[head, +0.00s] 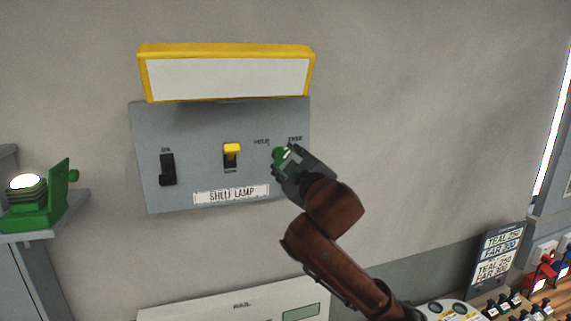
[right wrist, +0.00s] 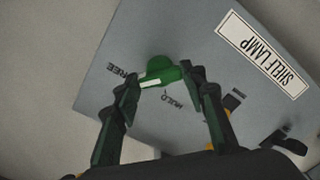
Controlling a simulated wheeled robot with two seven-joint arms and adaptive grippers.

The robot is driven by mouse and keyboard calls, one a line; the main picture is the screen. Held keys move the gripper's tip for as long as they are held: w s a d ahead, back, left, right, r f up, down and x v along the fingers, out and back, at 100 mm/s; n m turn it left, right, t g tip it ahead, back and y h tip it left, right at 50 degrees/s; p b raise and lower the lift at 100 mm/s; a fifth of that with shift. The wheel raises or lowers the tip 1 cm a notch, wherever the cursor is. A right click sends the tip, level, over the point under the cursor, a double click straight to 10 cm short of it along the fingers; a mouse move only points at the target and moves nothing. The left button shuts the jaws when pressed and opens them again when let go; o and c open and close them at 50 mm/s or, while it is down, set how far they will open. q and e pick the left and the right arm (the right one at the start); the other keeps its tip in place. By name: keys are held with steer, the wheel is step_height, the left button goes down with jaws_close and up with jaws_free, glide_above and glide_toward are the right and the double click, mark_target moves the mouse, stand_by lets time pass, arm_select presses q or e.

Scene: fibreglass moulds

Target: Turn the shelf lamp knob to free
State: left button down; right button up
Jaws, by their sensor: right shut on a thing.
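The grey shelf lamp panel (head: 205,125) is on the wall, with a "SHELF LAMP" label (head: 231,194). Its green knob (head: 279,155) is at the panel's right side, below the words HOLD and FREE. My right gripper (head: 285,163) reaches it from the lower right and partly hides it. In the right wrist view, the knob (right wrist: 162,70) sits between the two fingertips of my gripper (right wrist: 160,80), which is shut on it. The knob's white mark points toward the FREE side there; its exact angle is hard to tell. My left gripper is not in view.
A black switch (head: 167,169) and a yellow-topped switch (head: 231,154) share the panel. A yellow-framed lamp (head: 228,75) juts out above it. A green device (head: 35,211) stands on a ledge at left. A pale box (head: 240,303) is below.

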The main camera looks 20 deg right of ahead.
steer(key=shift+f+m, duration=0.15)
steer(key=shift+m, duration=0.25)
steer(key=o, duration=1.2)
steer(key=shift+c, duration=0.2)
steer(key=s, duration=1.2)
steer(key=shift+d, duration=0.2)
